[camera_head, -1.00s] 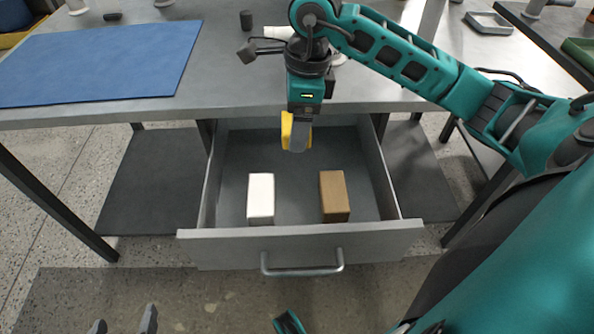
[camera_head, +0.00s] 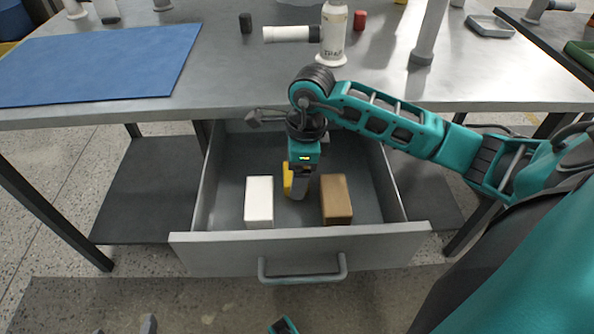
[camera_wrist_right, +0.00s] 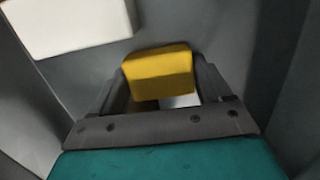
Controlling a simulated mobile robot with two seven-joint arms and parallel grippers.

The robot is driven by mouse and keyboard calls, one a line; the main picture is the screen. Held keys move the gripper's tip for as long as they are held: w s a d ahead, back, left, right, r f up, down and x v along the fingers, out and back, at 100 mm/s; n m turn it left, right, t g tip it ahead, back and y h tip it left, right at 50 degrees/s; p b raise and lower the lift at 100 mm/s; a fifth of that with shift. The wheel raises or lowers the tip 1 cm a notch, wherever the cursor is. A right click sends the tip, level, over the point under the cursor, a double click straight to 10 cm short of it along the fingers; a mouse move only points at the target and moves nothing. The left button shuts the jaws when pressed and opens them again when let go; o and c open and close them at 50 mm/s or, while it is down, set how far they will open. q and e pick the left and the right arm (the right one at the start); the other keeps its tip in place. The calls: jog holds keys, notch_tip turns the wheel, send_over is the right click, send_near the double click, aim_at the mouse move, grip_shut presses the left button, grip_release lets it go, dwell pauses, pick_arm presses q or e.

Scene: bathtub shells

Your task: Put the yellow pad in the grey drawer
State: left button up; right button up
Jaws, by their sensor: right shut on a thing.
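The grey drawer (camera_head: 300,244) is pulled open under the table. My right gripper (camera_head: 297,192) is inside the drawer's opening, shut on the yellow pad (camera_head: 287,180). In the head view the pad is partly hidden by the gripper; it sits between the white block and the brown block. In the right wrist view the yellow pad (camera_wrist_right: 158,74) is held between the two fingers. I cannot tell whether it touches the drawer floor. At the bottom left edge, a small grey tip (camera_head: 149,324) of my left gripper shows, too little to tell its state.
A white block (camera_head: 259,201) and a brown block (camera_head: 336,199) stand in the drawer on either side of the pad. The white one also shows in the right wrist view (camera_wrist_right: 68,22). A blue mat (camera_head: 95,62) and a white bottle (camera_head: 333,35) are on the table above.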

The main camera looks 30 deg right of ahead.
jog(key=shift+f, duration=0.15)
pick_arm(q)
jog(key=shift+f, duration=0.15)
pick_arm(e)
jog(key=o, duration=1)
jog(key=shift+c, duration=0.2)
jog(key=shift+r, duration=0.5)
pick_arm(q)
jog(key=p, duration=0.1)
jog(key=r+p, duration=0.1)
jog(key=p, duration=0.1)
jog(key=shift+s+a+r, duration=0.25)
jog(key=shift+a+r, duration=0.15)
pick_arm(e)
notch_tip(320, 180, up, 11)
jog(key=d, duration=0.1)
jog(key=shift+s+d+r, duration=0.15)
jog(key=shift+s, duration=0.25)
pick_arm(q)
jog(key=shift+r, duration=0.1)
